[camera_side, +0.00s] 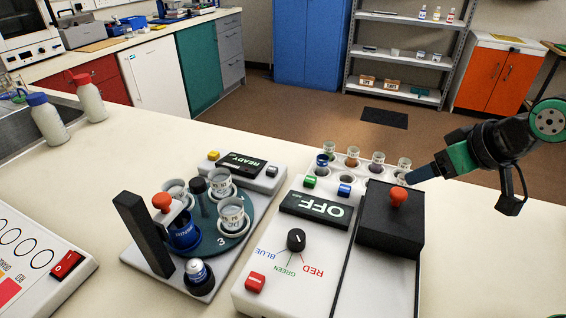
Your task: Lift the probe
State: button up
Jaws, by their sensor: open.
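The probe (162,204), as far as I can tell, has an orange knob and a pale body. It stands beside the black upright post (145,232), low over the blue rinse cup (184,232); its lower end is hidden. My gripper (410,176) comes in from the right with dark blue fingers, open and well apart from the probe. Its tips are near the vial rack and above the back of the black box; the gap between the fingers does not show clearly.
A round teal carousel (222,241) holds several labelled cups. The OFF instrument (262,262) carries a dial and a black box (376,240) with an orange knob. Vials stand in a rack (347,167) behind it. White bottles (88,98) stand far left; the bench behind the READY unit is clear.

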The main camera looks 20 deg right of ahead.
jog(key=shift+c, duration=1.3)
jog(key=shift+w+a+r, duration=0.1)
jog(key=shift+w+a, duration=0.1)
jog(key=shift+a, duration=0.1)
jog(key=w+a+r+n+y, duration=0.1)
jog(key=w+a+n+y, duration=0.3)
jog(key=a, duration=0.4)
jog(key=w+a+r+n+y, duration=0.1)
jog(key=w+a+n+y, duration=0.25)
jog(key=a, duration=0.35)
jog(key=n+g+y, duration=0.2)
jog(key=n+y, duration=0.3)
jog(key=n, duration=0.1)
send_near(165, 198)
jog(key=x, duration=0.4)
jog(key=shift+x, duration=2.55)
jog(key=shift+r, duration=0.1)
grip_shut()
